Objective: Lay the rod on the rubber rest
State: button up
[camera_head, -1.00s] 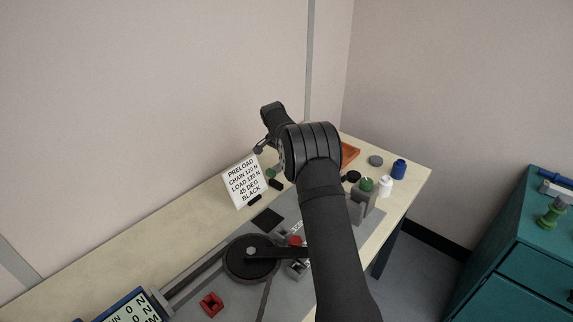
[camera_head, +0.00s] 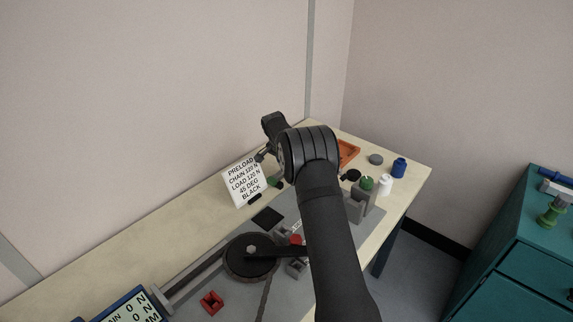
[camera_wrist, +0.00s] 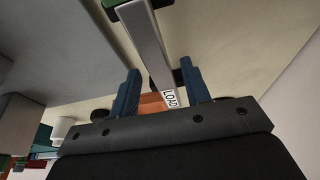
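The rod (camera_wrist: 150,45) is a grey metal bar, running between the two blue fingers of my gripper (camera_wrist: 161,82) in the wrist view. A LOAD label (camera_wrist: 171,98) shows at its lower end and a green part (camera_wrist: 127,8) at its upper end. In the head view the green end (camera_head: 276,183) sits low over the table, beside the sign. A small black block (camera_head: 254,198) lies by the sign, possibly part of the rubber rest. Contact beneath the rod cannot be judged.
A white sign (camera_head: 243,181) stands close to my gripper. A black square (camera_head: 267,217) and a black wheel (camera_head: 250,257) are on the grey plate. An orange tray (camera_head: 348,151), white jar (camera_head: 385,184) and blue jar (camera_head: 399,167) are at the right.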

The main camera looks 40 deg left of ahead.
jog(key=shift+r, duration=0.15)
jog(key=shift+r, duration=0.35)
jog(key=v, duration=1.2)
jog(key=x, duration=1.3)
jog(key=shift+s, duration=0.15)
jog(key=shift+r, duration=0.45)
